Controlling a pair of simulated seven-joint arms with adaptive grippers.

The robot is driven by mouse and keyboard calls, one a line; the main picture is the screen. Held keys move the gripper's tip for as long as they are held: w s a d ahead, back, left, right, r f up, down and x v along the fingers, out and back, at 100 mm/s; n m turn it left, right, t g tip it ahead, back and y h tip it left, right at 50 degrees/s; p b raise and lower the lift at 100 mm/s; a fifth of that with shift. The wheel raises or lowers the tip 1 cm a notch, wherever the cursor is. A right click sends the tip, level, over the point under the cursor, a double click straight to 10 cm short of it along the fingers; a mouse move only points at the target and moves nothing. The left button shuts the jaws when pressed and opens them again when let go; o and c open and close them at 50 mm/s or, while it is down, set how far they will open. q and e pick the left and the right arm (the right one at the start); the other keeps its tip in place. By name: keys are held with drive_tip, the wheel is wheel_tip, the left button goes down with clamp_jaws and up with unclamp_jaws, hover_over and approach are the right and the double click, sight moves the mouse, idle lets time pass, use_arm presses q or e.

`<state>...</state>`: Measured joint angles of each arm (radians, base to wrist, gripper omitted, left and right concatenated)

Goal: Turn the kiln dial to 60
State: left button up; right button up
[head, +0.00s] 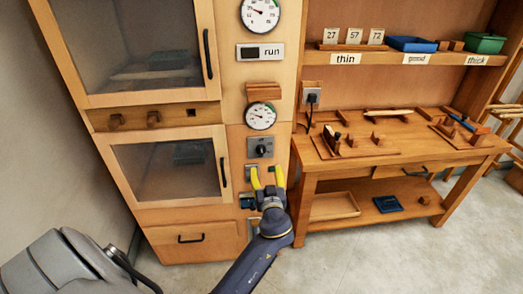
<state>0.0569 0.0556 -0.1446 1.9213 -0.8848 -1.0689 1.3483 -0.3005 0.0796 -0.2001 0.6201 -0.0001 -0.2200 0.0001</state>
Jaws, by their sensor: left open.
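The wooden kiln cabinet (180,118) stands at the left with a narrow control panel along its right side. On the panel is a grey plate with a black knob (263,152); its markings are too small to read. A round white gauge (260,116) with a needle sits just above it, and a second gauge (260,14) is at the top. My right gripper is out of view.
A "run" display (260,52) and a wooden block (263,90) are on the panel. A workbench (390,148) with tools stands to the right, beneath a shelf (400,58) with number cards and trays. The floor (400,255) in front is clear.

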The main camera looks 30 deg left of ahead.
sight(262, 151)
use_arm(q)
drive_tip(key=x, duration=1.4)
drive_tip(key=shift+c, duration=0.4)
drive_tip(key=c, duration=1)
